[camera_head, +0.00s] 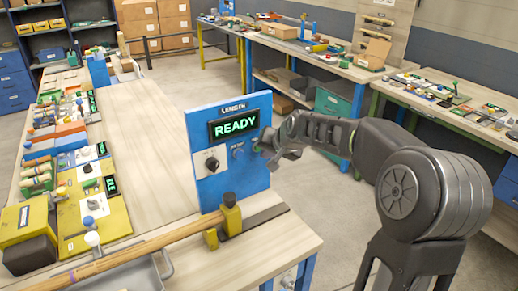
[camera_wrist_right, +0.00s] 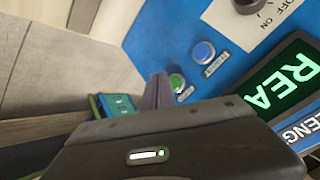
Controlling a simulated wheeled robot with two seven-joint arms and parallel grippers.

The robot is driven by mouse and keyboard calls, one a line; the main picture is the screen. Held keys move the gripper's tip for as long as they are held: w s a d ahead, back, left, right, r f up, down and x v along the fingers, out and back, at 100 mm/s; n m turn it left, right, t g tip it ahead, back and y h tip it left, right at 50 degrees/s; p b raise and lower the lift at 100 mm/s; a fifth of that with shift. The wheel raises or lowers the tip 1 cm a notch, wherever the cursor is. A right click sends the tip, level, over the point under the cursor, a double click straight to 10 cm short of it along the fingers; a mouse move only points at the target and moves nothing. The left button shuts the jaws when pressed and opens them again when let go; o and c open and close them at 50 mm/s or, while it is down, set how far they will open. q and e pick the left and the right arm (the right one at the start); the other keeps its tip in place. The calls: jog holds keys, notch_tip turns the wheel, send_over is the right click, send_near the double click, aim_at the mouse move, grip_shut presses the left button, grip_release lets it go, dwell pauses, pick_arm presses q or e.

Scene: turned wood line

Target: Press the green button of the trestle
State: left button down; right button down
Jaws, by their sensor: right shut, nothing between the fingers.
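The blue upright panel (camera_head: 229,180) stands on the wooden bench and bears a lit display (camera_head: 235,126) reading READY. In the right wrist view, the green button (camera_wrist_right: 177,82) sits on the panel's blue face, below a blue button (camera_wrist_right: 203,50). My right gripper (camera_head: 268,150) is shut and empty, at the panel's right edge, where it largely covers the green button in the head view. In the right wrist view its fingertip (camera_wrist_right: 159,82) shows right beside the green button; I cannot tell whether they touch. My left gripper is not in view.
A black knob (camera_head: 212,163) sits on the panel's left part. Yellow and green stations (camera_head: 88,205) line the bench's left side. The bench middle (camera_head: 140,130) is clear.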

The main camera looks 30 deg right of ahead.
jog(key=shift+w, duration=0.15)
jog(key=shift+w, duration=0.3)
jog(key=shift+w+b, duration=0.3)
jog(key=shift+w, duration=0.05)
dwell(0.8)
jog(key=shift+s, duration=0.8)
jog(key=shift+s+p, duration=0.1)
jog(key=shift+p, duration=0.2)
